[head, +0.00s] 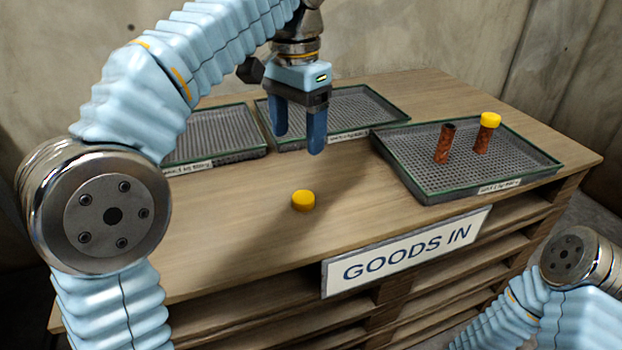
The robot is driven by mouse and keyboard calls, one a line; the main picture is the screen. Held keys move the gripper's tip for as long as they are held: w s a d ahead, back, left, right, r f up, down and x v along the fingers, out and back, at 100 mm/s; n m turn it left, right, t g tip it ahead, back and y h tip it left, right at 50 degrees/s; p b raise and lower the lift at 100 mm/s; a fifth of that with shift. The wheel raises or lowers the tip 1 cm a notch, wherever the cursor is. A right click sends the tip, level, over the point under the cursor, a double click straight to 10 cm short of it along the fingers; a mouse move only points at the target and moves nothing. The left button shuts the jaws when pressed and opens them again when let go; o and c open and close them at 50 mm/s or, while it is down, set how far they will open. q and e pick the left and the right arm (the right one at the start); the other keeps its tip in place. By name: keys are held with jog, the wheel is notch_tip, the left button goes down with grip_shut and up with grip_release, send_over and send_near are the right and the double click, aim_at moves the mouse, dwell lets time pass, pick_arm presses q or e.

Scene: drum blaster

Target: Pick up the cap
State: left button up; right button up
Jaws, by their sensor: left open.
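A second yellow cap (490,119) sits on top of a rusty brown tube (482,140) in the right tray. Another rusty tube (445,144) stands upright beside it with no cap on it. My right gripper is out of the picture; only part of that arm shows at lower right.
The right tray (425,192) has a low green rim and holds the two tubes. Two empty trays stand at the back, one at the middle (375,101) and one at left (228,119). A "GOODS IN" sign (405,252) hangs on the front edge. The wood around the loose cap is clear.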

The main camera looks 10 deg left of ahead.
pick_arm(q)
jog(key=b, duration=0.3)
send_over(302, 197)
jog(key=f, duration=0.7)
jog(key=shift+s+a+f, duration=0.15)
jog(key=shift+s+f, duration=0.05)
jog(key=shift+f, duration=0.2)
notch_tip(302, 197, down, 6)
jog(key=shift+w+r+b, duration=0.1)
jog(key=shift+w+b, duration=0.05)
jog(key=shift+b, duration=0.4)
jog(key=shift+c, duration=0.3)
jog(key=c, duration=1)
jog(key=shift+r, duration=0.1)
jog(key=shift+c, duration=0.2)
